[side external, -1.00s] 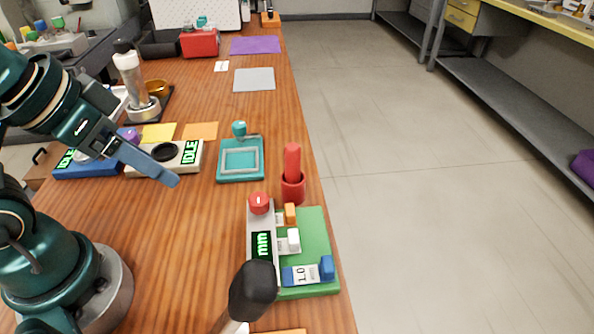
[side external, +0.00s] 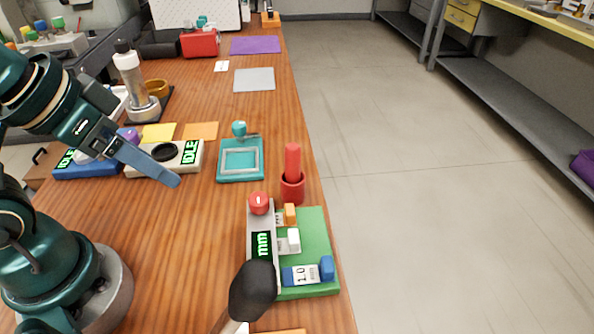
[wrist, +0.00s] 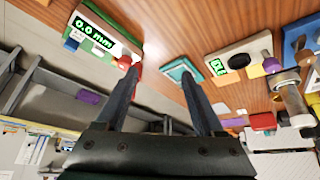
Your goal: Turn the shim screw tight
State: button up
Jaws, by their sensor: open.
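A red knob (side external: 259,203), which may be the shim screw, sits at the far end of a grey bar (side external: 254,222) with a lit "mm" display. The bar lies along the left edge of a green plate (side external: 316,232). In the wrist view the display (wrist: 95,36) reads 0.0 mm. My gripper (side external: 172,181) is in the air over the table, left of the knob and apart from it. In the wrist view my gripper (wrist: 160,73) has its two fingers spread with nothing between them. The left finger's tip hides part of the red parts there.
A red cylinder in a red holder (side external: 293,188) stands just beyond the green plate. A teal fixture (side external: 225,173) is left of it, with a white IDLE box (side external: 140,172) further left. Bare table lies between.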

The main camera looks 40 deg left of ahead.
jog(key=w+d+r+n+g, duration=0.25)
jog(key=w+n, duration=0.35)
jog(key=n, duration=0.3)
jog(key=n+g, duration=0.2)
jog(key=g, duration=0.1)
send_over(258, 197)
notch_tip(258, 197, down, 7)
jog(key=shift+w+r, duration=0.1)
jog(key=shift+r, duration=0.1)
jog(key=shift+f, duration=2.65)
grip_shut()
